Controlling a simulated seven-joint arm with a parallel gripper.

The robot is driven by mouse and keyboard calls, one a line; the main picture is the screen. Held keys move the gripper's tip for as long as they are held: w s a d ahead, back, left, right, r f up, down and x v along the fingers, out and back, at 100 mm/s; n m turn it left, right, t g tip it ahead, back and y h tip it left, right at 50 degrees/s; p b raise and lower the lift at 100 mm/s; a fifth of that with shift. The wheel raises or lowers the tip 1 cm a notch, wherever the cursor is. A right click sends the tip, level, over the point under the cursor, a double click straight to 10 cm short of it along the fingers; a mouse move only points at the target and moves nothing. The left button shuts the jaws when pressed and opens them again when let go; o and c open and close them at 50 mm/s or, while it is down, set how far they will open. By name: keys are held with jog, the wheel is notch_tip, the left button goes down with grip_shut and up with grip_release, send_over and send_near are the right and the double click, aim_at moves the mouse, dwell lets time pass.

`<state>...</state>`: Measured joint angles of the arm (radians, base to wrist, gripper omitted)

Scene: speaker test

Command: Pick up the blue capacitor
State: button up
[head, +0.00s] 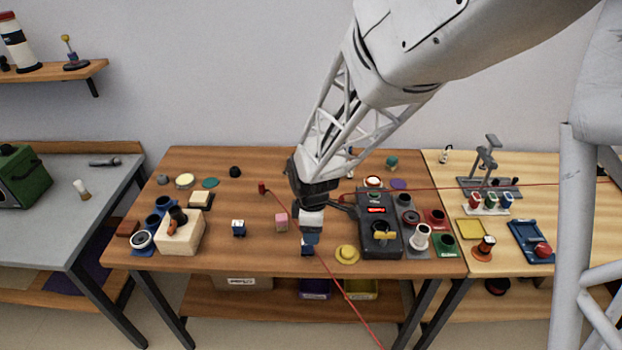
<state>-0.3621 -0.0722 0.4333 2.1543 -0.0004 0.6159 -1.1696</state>
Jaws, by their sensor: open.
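My gripper (310,238) points down over the front middle of the wooden table (270,260). It is open. A small dark blue block (307,252) is directly under it, partly covered by the fingers; I cannot tell whether they touch it. Another small blue block with a pale top (239,228) stands apart to the left. Both are too small for me to tell for certain which is the blue capacitor. A pink block (281,222) stands between them, just left of my gripper.
A dark tester box (379,231) with a red display stands close to the right of my gripper. A yellow round piece (347,254) lies in front of it. A red cable (336,283) runs past my gripper over the front edge.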

aim_at(308, 249)
jog(key=shift+w+a+f+n, duration=0.2)
jog(key=shift+a+f, duration=0.15)
jog(key=shift+f, duration=0.15)
jog(key=shift+w+a+f+n, duration=0.1)
jog(key=shift+a+f+n, duration=0.15)
jog(key=shift+f, duration=0.2)
jog(key=shift+s+f, duration=0.1)
jog(key=shift+f, duration=1.2)
jog(key=shift+f, duration=2.6)
jog(key=c, duration=1)
